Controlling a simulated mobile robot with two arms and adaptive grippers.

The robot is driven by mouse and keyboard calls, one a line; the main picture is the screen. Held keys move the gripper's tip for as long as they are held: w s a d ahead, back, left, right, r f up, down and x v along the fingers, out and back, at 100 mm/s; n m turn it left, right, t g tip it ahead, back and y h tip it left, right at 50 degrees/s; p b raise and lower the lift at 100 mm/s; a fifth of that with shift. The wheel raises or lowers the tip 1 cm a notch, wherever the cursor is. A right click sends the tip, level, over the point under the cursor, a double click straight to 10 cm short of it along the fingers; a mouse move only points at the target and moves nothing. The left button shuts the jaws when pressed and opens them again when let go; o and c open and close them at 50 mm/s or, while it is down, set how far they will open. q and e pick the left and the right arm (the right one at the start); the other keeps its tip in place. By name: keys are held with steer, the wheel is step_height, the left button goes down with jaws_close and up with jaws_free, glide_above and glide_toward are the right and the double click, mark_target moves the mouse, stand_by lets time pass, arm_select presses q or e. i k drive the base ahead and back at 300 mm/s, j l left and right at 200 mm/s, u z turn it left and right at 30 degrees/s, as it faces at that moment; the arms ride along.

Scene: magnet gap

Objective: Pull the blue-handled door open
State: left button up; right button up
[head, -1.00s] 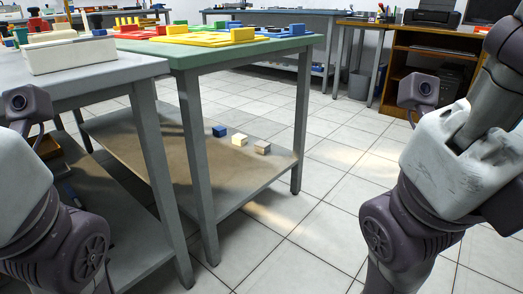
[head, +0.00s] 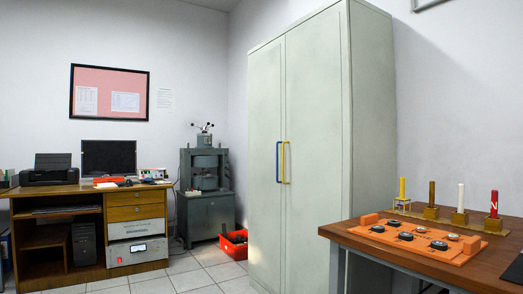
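A tall pale grey-green cabinet stands right of centre in the head view. Its left door (head: 265,110) carries the blue handle (head: 278,162), a vertical bar near the door's right edge. Its right door (head: 318,100) carries a yellow handle (head: 287,162) right beside the blue one. Both doors look shut. Neither of my grippers shows in the current view.
A wooden table (head: 430,250) with an orange tray and several upright rods stands at the front right, close to the cabinet. A red crate (head: 236,246) sits on the floor left of the cabinet, by a grey machine (head: 206,205). A desk (head: 85,213) is at the left.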

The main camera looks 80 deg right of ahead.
mark_target(266, 70)
steer(key=z, duration=2.5)
